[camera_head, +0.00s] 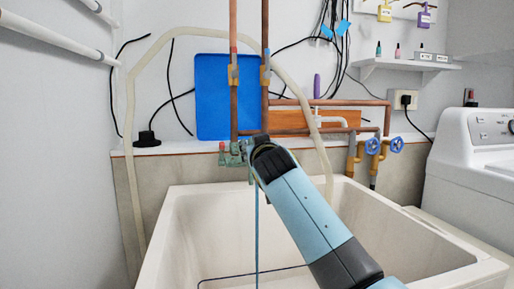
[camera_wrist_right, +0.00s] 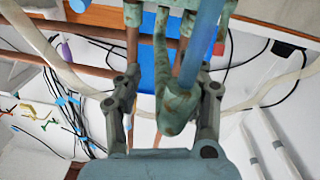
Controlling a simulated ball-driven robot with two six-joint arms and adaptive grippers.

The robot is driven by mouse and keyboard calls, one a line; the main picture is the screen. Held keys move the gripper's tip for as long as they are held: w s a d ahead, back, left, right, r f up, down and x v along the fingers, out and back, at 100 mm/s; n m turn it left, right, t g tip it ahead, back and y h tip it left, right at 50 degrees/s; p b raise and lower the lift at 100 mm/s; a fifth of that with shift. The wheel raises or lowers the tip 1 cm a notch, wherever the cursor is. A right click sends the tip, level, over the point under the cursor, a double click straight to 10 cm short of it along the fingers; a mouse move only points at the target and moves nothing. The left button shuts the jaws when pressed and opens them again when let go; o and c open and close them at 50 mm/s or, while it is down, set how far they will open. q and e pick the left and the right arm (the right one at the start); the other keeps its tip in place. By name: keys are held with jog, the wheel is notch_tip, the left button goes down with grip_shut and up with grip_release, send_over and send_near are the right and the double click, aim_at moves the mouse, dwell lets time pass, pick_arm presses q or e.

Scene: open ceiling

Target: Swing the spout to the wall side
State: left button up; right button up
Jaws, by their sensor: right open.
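The faucet (camera_head: 237,154) is a green, weathered fitting at the foot of the copper pipes above the sink. In the right wrist view its greenish spout (camera_wrist_right: 174,108) reaches between my finger pads. A blue strand, which looks like running water (camera_head: 257,235), drops from near it into the sink and shows close up in the wrist view (camera_wrist_right: 201,45). My right gripper (camera_wrist_right: 167,85) is open, with one finger on each side of the spout; I cannot tell whether either touches. In the head view my right gripper (camera_head: 265,152) hides most of the spout. My left gripper is not in view.
The white sink (camera_head: 190,235) lies below my right arm. Two vertical copper pipes (camera_head: 233,105), a blue board (camera_head: 211,90) and a pale hose (camera_head: 131,150) are close behind. Blue-handled valves (camera_head: 373,146) and a washing machine (camera_head: 480,150) stand to the right.

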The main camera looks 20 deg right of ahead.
jog(key=shift+s, duration=0.1)
jog(key=v, duration=1.1)
jog(key=shift+s, duration=0.35)
jog(key=shift+a, duration=0.15)
